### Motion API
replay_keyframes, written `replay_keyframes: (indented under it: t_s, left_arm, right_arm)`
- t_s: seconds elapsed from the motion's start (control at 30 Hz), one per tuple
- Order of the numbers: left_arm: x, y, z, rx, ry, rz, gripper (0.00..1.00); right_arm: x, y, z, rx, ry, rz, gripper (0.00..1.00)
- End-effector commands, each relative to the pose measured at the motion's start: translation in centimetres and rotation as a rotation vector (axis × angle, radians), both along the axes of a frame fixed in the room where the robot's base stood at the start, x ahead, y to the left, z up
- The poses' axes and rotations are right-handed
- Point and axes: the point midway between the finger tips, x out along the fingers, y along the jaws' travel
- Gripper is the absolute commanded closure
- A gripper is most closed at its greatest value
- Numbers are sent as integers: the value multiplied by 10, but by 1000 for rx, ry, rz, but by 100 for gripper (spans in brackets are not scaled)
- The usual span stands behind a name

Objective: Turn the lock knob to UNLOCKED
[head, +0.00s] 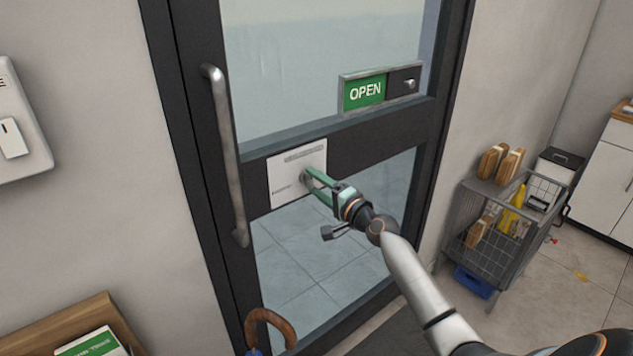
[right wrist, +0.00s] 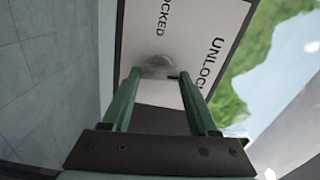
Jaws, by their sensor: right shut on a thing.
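The lock knob (head: 305,177) is a small round grey knob on a white plate (head: 287,191) on the dark door's middle rail. My right gripper (head: 309,180) reaches it from the lower right, its green fingers shut on the knob. In the right wrist view the knob (right wrist: 158,66) sits between the fingertips of the right gripper (right wrist: 161,82). A small dark mark shows at the knob's right edge. The plate there (right wrist: 190,45) shows part of a word ending in "OCKED" at the top and "UNLOC" at the right. The knob's exact setting is hard to tell. My left gripper is not in view.
A long vertical grey door handle (head: 228,155) stands left of the plate. A green OPEN sign (head: 365,93) with a dark slider is above right. A wire cart (head: 485,225) with goods stands at right. An umbrella handle (head: 272,318) rises at the bottom.

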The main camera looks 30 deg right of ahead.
Motion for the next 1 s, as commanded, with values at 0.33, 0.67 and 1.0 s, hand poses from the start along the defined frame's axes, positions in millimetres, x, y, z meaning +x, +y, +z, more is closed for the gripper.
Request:
replay_keyframes:
  t_s: [0.33,0.67,1.0]
  left_arm:
    - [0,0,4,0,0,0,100]
    - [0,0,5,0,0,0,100]
    - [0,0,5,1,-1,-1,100]
  right_arm:
    - [0,0,0,128,10,0,96]
    - [0,0,0,148,12,0,96]
    - [0,0,0,147,11,0,24]
